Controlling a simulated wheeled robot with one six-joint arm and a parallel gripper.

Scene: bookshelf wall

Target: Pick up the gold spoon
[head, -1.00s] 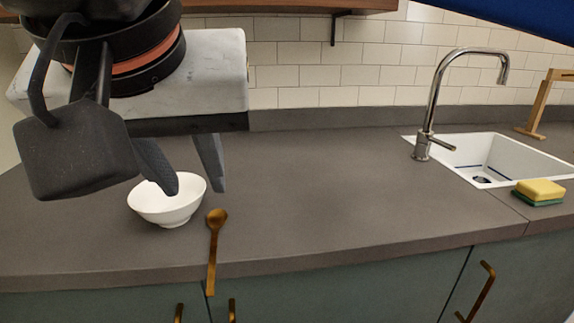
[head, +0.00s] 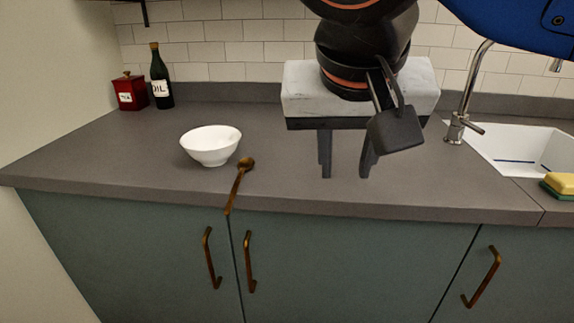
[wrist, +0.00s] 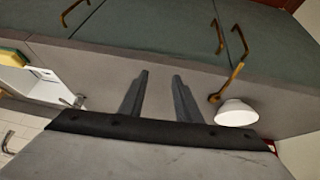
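The gold spoon (head: 239,184) lies on the grey counter, its bowl toward the back and its handle end reaching the front edge. A white bowl (head: 211,147) stands just left of it, apart from or very close to the spoon's head. My gripper (head: 345,174) is open and empty, pointing down above the counter to the right of the spoon. In the wrist view, my gripper's two fingers (wrist: 160,75) are spread with nothing between them. The spoon (wrist: 226,84) and white bowl (wrist: 236,113) show to the right of the fingers there.
A dark bottle (head: 161,78) and a red tin (head: 129,92) stand at the back left. A sink (head: 520,150) with a chrome faucet (head: 465,100) and a yellow-green sponge (head: 560,184) are at the right. The counter (head: 290,185) between spoon and sink is clear.

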